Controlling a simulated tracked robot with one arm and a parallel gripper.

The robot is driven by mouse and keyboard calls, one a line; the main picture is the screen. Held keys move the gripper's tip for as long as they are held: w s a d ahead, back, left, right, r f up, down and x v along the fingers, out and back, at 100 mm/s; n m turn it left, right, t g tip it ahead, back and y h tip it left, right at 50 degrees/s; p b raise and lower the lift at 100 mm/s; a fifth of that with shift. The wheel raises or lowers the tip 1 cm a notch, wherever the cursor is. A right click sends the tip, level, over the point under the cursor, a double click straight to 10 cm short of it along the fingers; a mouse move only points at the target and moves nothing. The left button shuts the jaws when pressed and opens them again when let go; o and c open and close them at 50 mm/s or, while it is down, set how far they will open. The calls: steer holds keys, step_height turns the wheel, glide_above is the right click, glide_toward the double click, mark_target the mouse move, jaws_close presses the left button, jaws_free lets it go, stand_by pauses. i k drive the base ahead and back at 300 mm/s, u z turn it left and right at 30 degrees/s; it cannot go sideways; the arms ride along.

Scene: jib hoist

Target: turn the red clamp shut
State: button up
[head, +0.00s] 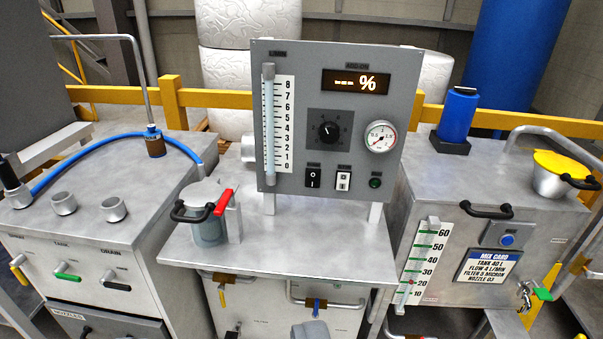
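The red clamp (223,202) is a short red lever at the right side of a lidded glass jar (208,226). It slants up and to the right, beside a grey upright post (236,218). The jar stands at the left front of the middle steel bench, with a pale lid (203,192) and a black handle (190,212) on its left. I cannot tell how firmly the lid is held. No gripper fingers show clearly. A grey shape (311,330) at the bottom edge is cut off, and I cannot tell what it is.
A grey control panel (340,120) stands right behind the jar on the middle bench (300,246). The bench top right of the jar is clear. A left cabinet (100,240) carries knobs and a blue hose (90,157). A right tank (470,240) has a blue bottle (457,115).

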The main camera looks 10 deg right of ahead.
mark_target(228, 197)
steer(key=u, duration=0.05)
steer(key=i, duration=1.1)
steer(key=u, duration=0.6)
